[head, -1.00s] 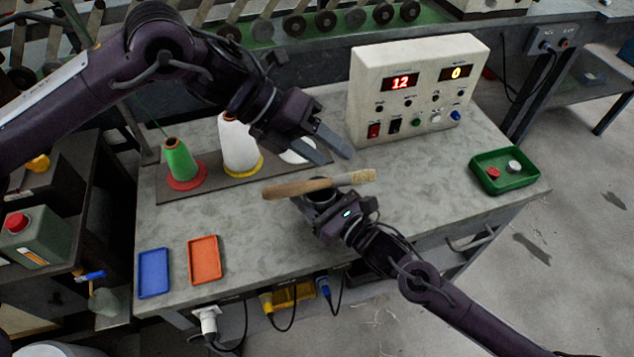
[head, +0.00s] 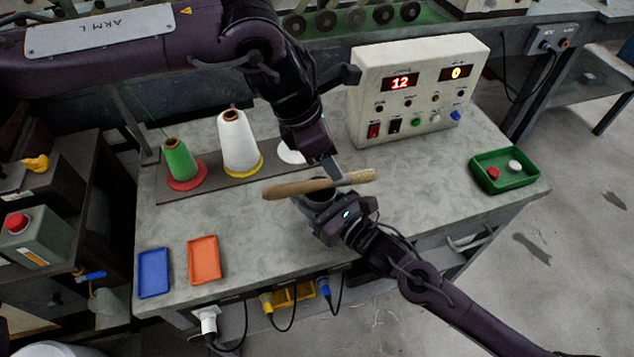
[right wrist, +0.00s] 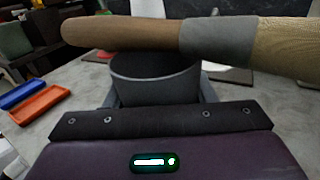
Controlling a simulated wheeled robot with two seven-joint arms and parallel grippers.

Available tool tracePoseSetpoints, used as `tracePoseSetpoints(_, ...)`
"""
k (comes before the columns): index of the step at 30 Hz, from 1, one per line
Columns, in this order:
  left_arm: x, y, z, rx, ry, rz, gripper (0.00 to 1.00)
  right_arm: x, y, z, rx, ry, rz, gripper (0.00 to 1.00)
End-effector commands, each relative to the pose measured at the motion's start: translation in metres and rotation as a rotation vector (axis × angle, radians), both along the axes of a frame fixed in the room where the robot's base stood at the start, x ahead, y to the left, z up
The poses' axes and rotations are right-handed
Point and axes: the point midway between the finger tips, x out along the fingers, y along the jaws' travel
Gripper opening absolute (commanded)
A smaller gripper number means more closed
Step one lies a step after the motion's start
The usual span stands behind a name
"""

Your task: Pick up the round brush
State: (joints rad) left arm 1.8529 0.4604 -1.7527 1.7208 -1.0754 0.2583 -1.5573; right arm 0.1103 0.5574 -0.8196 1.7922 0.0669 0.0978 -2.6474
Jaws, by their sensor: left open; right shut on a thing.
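The round brush (head: 300,187) has a brown wooden handle on the left, a grey band and a tan bristle end on the right. My right gripper (head: 320,196) is shut on it and holds it level above the table. The brush also spans the top of the right wrist view (right wrist: 125,36). My left gripper (head: 331,172) points down from behind at the brush, near its grey band. It is open, with its fingers by the band; the head view does not show clearly whether they touch it.
A control box (head: 420,90) stands at the back. Green (head: 180,160) and white (head: 238,145) thread cones stand at the left. A blue tray (head: 154,272), an orange tray (head: 204,260) and a green tray (head: 505,169) with two buttons lie on the grey table (head: 430,190).

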Motion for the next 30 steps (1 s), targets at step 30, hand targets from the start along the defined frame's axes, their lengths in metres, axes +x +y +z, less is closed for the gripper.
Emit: tracePoseSetpoints(30,0.001,-0.018,-0.054,-0.001,0.001,0.002,0.18,0.000,0.000,0.000,-0.001,0.001,0.000,0.28)
